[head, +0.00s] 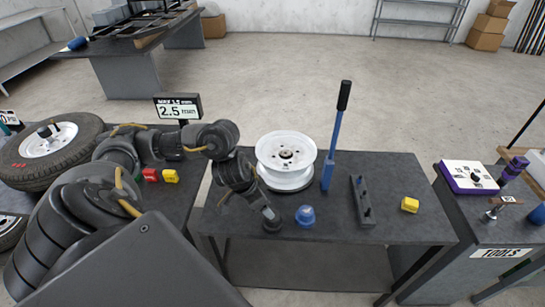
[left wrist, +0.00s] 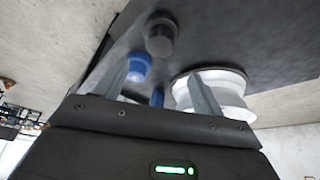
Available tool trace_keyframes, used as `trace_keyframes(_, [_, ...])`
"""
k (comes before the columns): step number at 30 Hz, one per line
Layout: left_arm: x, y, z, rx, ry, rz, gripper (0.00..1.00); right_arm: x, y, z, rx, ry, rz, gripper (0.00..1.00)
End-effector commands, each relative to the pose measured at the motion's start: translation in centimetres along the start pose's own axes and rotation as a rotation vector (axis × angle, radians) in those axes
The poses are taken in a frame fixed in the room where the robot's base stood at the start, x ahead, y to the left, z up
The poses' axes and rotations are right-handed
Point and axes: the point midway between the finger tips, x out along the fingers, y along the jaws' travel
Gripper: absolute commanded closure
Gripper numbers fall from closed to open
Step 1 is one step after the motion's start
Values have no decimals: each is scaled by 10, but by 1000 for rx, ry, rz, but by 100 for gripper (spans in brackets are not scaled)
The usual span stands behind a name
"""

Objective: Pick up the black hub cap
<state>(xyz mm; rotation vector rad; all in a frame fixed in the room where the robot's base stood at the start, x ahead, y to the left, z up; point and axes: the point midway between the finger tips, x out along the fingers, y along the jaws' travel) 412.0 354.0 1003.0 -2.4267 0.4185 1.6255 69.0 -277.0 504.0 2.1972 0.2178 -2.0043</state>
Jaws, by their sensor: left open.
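The black hub cap (head: 272,225) is a small dark round piece on the grey table, near its front left edge. In the left wrist view it is a dark cylinder (left wrist: 160,36), beyond the fingertips and roughly between them. My left gripper (head: 266,211) is right above or beside the cap in the head view, which partly hides it. In the left wrist view the fingers (left wrist: 157,70) stand wide apart with nothing between them. I cannot tell if they touch the cap. My right gripper is not in view.
A blue cap (head: 305,216) stands close to the right of the black one. The front right table top is clear.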

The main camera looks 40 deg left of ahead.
Motion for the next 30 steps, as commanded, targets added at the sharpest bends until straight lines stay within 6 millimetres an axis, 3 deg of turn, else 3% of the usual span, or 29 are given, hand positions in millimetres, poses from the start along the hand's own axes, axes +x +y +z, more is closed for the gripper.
trace_keyframes(9, [47,1,1,-2,0,3,31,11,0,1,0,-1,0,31])
trace_keyframes(19, [61,2,2,0,0,2,31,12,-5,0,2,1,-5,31])
trace_keyframes(30, [106,2,5,0,2,2,31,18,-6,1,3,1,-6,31])
